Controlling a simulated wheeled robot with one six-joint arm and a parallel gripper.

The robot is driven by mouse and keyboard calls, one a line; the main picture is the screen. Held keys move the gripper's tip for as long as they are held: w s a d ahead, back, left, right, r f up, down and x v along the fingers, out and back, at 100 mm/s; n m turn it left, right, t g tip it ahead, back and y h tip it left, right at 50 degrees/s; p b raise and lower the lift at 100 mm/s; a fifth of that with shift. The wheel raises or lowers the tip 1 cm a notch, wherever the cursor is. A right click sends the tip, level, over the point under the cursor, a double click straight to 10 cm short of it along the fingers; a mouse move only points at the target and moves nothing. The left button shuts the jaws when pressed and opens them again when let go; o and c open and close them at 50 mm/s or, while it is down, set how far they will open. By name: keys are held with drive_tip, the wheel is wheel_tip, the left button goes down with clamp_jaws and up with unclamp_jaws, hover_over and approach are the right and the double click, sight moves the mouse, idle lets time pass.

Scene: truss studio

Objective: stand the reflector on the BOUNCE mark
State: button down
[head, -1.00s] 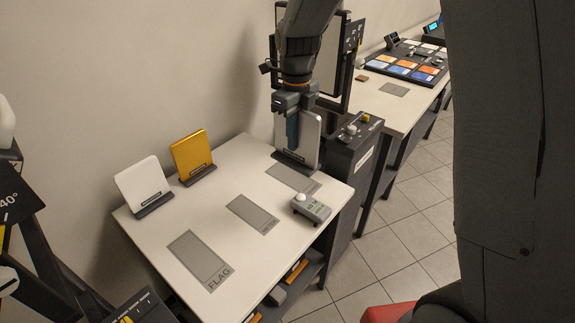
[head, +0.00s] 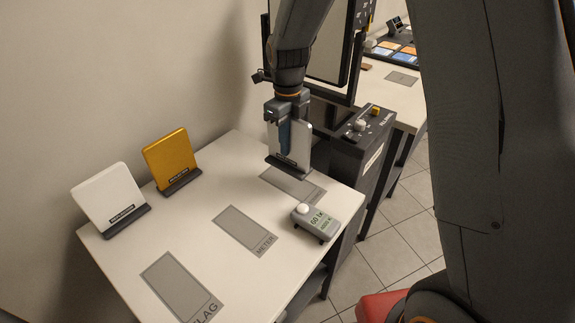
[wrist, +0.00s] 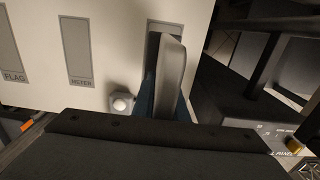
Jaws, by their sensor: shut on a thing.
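My gripper (head: 286,138) is shut on a pale, upright reflector panel (head: 301,147) with a dark foot. The panel is over the back part of a grey mark (head: 298,187) at the far right of the table; I cannot tell whether its foot touches the top. That mark's label is mostly hidden or unreadable. In the wrist view the held panel (wrist: 172,72) shows edge-on and covers part of the mark (wrist: 157,28). A white reflector (head: 108,194) and a gold reflector (head: 169,157) stand on dark feet along the back left of the table.
The table (head: 195,235) also bears a METER mark (head: 243,229) and a FLAG mark (head: 176,283), both empty. A small light meter (head: 315,221) stands near the front right edge, close to the held panel. A dark cabinet (head: 357,150) adjoins the table's right side.

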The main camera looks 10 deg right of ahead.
sight(288, 163)
drive_tip(key=shift+f+p, duration=0.7)
drive_tip(key=shift+f, duration=2.45)
drive_tip(key=shift+f, duration=0.1)
drive_tip(key=shift+f, duration=0.1)
drive_tip(key=c, duration=1.8)
unclamp_jaws()
drive_tip(key=shift+o, duration=0.2)
wheel_tip(288, 163, up, 12)
drive_tip(key=b, duration=0.3)
drive_tip(key=shift+r, duration=0.25)
